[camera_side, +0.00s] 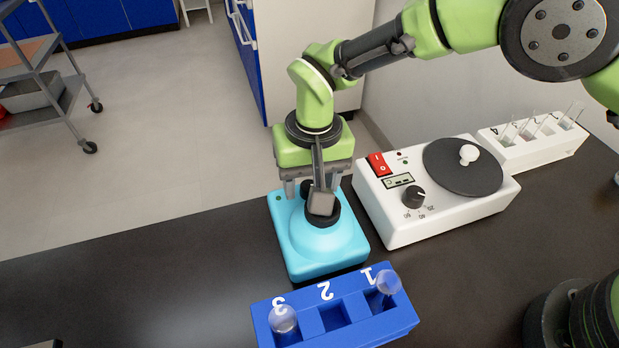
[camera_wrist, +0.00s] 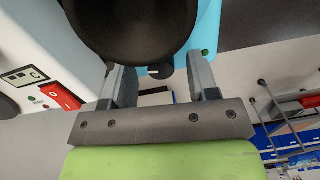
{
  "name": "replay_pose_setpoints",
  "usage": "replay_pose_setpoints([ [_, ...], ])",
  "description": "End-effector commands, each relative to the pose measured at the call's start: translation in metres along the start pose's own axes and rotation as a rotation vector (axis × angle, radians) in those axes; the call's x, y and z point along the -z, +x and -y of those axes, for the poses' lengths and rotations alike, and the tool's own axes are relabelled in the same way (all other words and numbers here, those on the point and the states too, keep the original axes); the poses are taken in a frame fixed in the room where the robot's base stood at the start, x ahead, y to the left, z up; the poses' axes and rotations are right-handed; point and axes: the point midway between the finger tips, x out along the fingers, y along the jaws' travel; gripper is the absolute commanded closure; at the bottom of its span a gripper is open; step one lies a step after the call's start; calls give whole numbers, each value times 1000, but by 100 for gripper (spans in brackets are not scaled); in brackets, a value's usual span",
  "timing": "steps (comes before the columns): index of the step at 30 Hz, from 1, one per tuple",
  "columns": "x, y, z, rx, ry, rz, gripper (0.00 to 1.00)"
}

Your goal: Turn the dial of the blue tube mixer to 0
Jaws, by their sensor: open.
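The light-blue tube mixer (camera_side: 318,245) stands on the dark bench in the side view, with a black round cup on top. In the wrist view the black cup (camera_wrist: 130,28) fills the top, and part of the blue body (camera_wrist: 207,38) shows beside it. A small dark dial (camera_wrist: 166,70) with a white mark shows between my fingers, partly hidden by the cup. My gripper (camera_side: 312,192) is over the mixer's far end, pointing down. In the wrist view my gripper (camera_wrist: 158,76) is open, its fingers on either side of the dial. I cannot tell whether they touch it.
A white stirrer (camera_side: 437,218) with a black plate, red switch and dial stands right of the mixer. A blue rack (camera_side: 335,312) with flasks is close in front. A white tube rack (camera_side: 535,150) stands at the back right.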

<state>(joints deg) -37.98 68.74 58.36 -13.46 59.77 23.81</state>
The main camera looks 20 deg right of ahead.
Motion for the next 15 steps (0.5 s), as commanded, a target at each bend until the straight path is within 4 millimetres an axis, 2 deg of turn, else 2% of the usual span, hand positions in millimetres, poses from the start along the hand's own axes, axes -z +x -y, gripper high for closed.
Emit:
replay_pose_setpoints([
  [10, 0, 5, 0, 1, -1, -2, 46],
  [15, 0, 4, 0, 1, -1, -2, 85],
])
